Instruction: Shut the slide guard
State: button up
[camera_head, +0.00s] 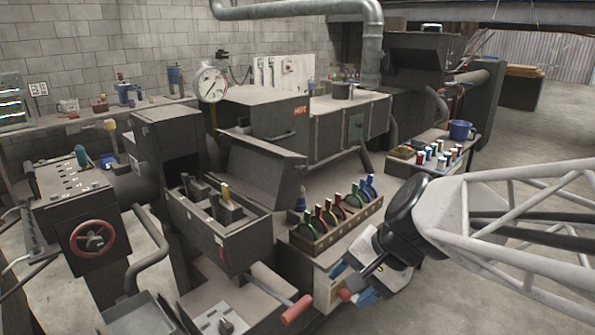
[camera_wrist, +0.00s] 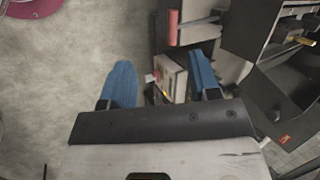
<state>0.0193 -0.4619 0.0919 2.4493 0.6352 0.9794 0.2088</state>
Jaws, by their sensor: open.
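A dark machine with an open-topped trough (camera_head: 215,225) stands at the centre of the head view. A wide dark tilted panel (camera_head: 262,165) rises behind the trough; it looks like the guard, but I cannot tell for sure. A lever with a red handle (camera_head: 297,309) sticks out low in front of the trough. The red handle also shows at the top of the wrist view (camera_wrist: 172,27). My gripper (camera_head: 352,284) is open, with blue fingers spread and nothing held, right of the red handle and apart from it. In the wrist view my gripper (camera_wrist: 161,66) points towards the floor and a pale box.
A rack of coloured-handled tools (camera_head: 335,220) stands just behind my gripper. A control box with a red handwheel (camera_head: 93,236) is at the left. A blue mug (camera_head: 460,130) stands on a table at the back right. Bare floor (camera_head: 480,265) lies at the right.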

jog(key=w+a+r+m+t+y, duration=0.1)
jog(key=w+a+r+m+y, duration=0.1)
jog(key=w+a+m+y, duration=0.4)
jog(key=m+t+y, duration=0.1)
jog(key=m+t, duration=0.9)
jog(key=m, duration=0.4)
send_near(304, 171)
jog(key=x, duration=0.3)
jog(key=shift+d, duration=0.15)
jog(key=shift+w, duration=0.15)
jog(key=shift+x, duration=3.8)
grip_shut()
